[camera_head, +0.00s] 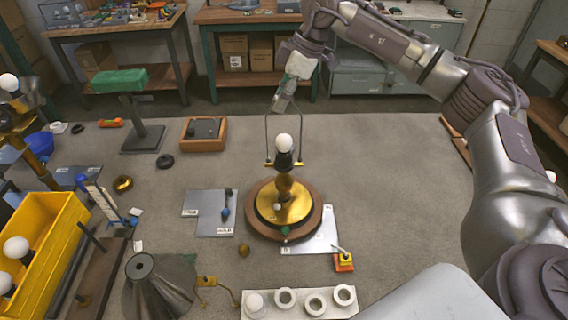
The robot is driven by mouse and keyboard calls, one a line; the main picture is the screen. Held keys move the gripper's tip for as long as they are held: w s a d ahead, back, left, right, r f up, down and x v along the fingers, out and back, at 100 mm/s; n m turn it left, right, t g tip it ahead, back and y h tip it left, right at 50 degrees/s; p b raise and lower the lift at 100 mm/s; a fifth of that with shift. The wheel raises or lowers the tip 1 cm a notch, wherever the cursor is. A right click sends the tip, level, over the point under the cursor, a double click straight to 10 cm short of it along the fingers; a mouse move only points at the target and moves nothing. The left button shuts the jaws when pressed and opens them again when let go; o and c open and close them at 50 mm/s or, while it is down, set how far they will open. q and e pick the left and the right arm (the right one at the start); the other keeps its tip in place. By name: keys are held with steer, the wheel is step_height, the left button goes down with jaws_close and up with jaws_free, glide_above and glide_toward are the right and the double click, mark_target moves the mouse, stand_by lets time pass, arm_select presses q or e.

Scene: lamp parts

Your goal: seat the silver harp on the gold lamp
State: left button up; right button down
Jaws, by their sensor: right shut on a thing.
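The gold lamp (283,208) stands upright on a round wooden base in the middle of the table, with a white bulb (284,144) in its dark socket. The silver harp (266,136) is a thin wire loop held upright over the lamp, one leg on each side of the bulb. Its lower ends are level with the socket, by small gold pieces; I cannot tell whether they touch the saddle. My right gripper (284,98) is above the bulb, shut on the top of the harp.
A yellow bin (48,238) with bulbs stands at left. A grey cone shade (158,288) and a white holder with rings (299,303) are at the front. A green-topped stand (142,138) and wooden tray (203,146) are behind. The table right of the lamp is mostly clear.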

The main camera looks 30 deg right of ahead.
steer(key=shift+f, duration=0.5)
stand_by(1.2)
steer(key=c, duration=1)
jaws_free()
steer(key=shift+o, duration=0.2)
steer(key=shift+r, duration=0.1)
steer(key=v, duration=1.1)
steer(key=shift+r, duration=0.4)
